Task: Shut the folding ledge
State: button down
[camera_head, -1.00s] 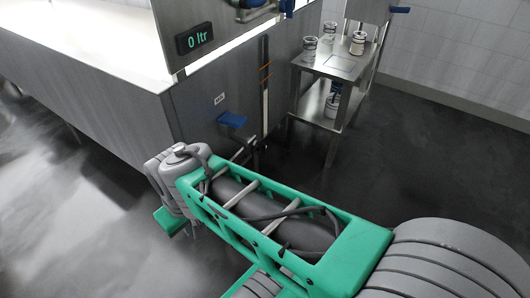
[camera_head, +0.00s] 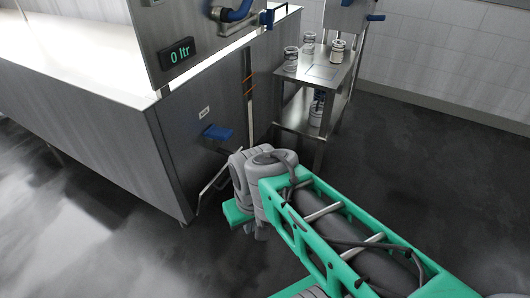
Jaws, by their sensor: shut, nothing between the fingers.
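I cannot make out the folding ledge for certain. A thin pale angled bar (camera_head: 212,186) shows low at the end panel of the steel vat (camera_head: 172,150), under a blue handle (camera_head: 218,132). It may belong to the ledge, but my arm hides what lies to its right. My green and grey arm reaches from the lower right toward this end panel, its grey joint just right of the bar. My gripper is not visible; whether anything touches the bar cannot be told.
A steel side table (camera_head: 318,77) with several jars on top and a lower shelf stands behind the vat's end. A display reading "0 ltr" (camera_head: 180,51) and a blue valve handle (camera_head: 236,12) are above. The dark floor (camera_head: 420,160) at right is clear.

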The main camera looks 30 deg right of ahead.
aim_at(220, 181)
jog(key=u, duration=0.2)
jog(key=i, duration=1.2)
jog(key=u, duration=0.35)
